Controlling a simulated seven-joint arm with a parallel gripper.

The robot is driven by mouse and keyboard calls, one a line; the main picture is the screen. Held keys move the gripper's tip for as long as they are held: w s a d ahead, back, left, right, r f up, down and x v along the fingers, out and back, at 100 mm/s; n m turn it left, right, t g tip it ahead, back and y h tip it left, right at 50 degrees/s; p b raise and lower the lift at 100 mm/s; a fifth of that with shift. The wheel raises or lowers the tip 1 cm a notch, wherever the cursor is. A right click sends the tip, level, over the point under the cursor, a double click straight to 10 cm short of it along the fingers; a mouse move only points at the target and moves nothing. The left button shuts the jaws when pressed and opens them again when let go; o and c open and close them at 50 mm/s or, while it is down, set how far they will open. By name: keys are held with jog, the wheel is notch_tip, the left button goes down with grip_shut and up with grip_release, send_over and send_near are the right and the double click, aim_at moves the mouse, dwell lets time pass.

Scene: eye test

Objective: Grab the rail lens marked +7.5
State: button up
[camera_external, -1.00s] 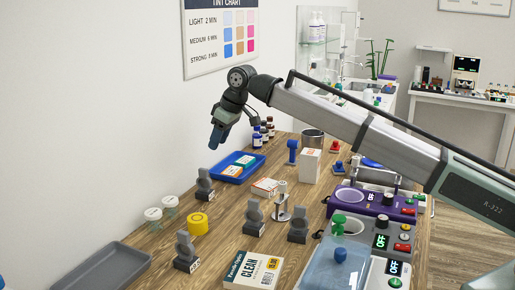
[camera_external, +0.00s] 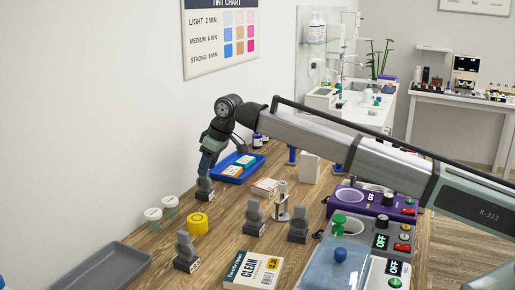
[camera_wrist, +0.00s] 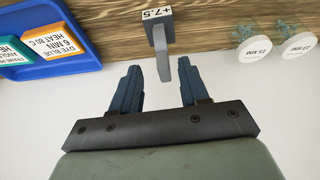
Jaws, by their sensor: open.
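The rail lens marked +7.5 (camera_wrist: 160,30) is a grey upright piece with a white label, seen in the wrist view at the top centre. Its grey upper part reaches to the gap between my fingertips. In the outside view it is the grey piece (camera_external: 204,190) near the wall, directly under my gripper (camera_external: 207,166). My blue-fingered gripper (camera_wrist: 160,72) is open and empty, with one finger to each side of the lens's line. Whether a finger touches it I cannot tell. More grey rail lenses stand nearer: one left (camera_external: 185,248), one middle (camera_external: 254,216), one right (camera_external: 298,226).
A blue tray (camera_external: 230,181) with boxes lies just behind the lens. Two clear lidded jars (camera_wrist: 254,48) and a yellow roll (camera_external: 198,225) stand nearby. A grey tray (camera_external: 98,272) is at front left. The white wall is close on the left.

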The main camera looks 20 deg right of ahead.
aim_at(204, 183)
jog(key=shift+x, duration=2.3)
jog(key=shift+s, duration=0.2)
jog(key=shift+c, duration=0.4)
grip_shut()
